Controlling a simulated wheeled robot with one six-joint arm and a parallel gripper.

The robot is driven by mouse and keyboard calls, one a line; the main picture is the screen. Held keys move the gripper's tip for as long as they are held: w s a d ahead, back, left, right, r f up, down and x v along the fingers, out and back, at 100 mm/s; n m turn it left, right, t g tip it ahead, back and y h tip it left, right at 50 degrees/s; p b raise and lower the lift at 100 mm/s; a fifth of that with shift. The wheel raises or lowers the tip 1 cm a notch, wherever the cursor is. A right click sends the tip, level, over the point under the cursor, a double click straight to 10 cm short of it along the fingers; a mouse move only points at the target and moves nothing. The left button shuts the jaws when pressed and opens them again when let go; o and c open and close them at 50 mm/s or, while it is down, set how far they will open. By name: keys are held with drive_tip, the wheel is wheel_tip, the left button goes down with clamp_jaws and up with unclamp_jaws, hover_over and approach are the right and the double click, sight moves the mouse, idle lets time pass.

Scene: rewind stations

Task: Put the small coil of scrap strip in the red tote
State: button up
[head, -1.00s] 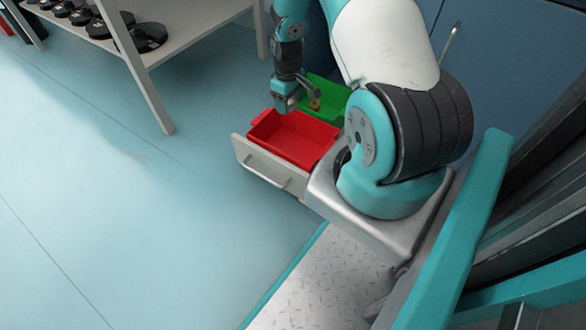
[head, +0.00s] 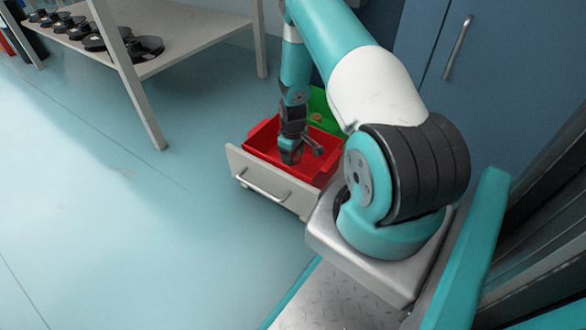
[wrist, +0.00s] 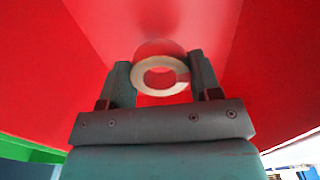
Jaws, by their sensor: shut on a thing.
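The small coil (wrist: 139,77) is a pale cream ring, seen in the wrist view between my two fingers. My gripper (head: 305,151) is shut on it. In the head view my gripper is low inside the outline of the red tote (head: 262,138), and the coil cannot be made out there. Red walls of the tote (wrist: 265,60) surround the gripper in the wrist view. I cannot tell whether the coil touches the tote floor.
The red tote sits in an open pale drawer (head: 241,165). Behind it is a green tote (head: 322,103) with a small brownish thing (head: 315,117) in it. A shelf (head: 190,45) with several black reels stands at upper left. A blue cabinet (head: 425,60) is behind. The left floor is clear.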

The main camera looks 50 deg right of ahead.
drive_tip(key=shift+f+b, duration=1.15)
drive_tip(key=shift+f, duration=0.95)
drive_tip(key=shift+f, duration=0.15)
drive_tip(key=o, duration=0.9)
drive_tip(key=shift+o, duration=0.2)
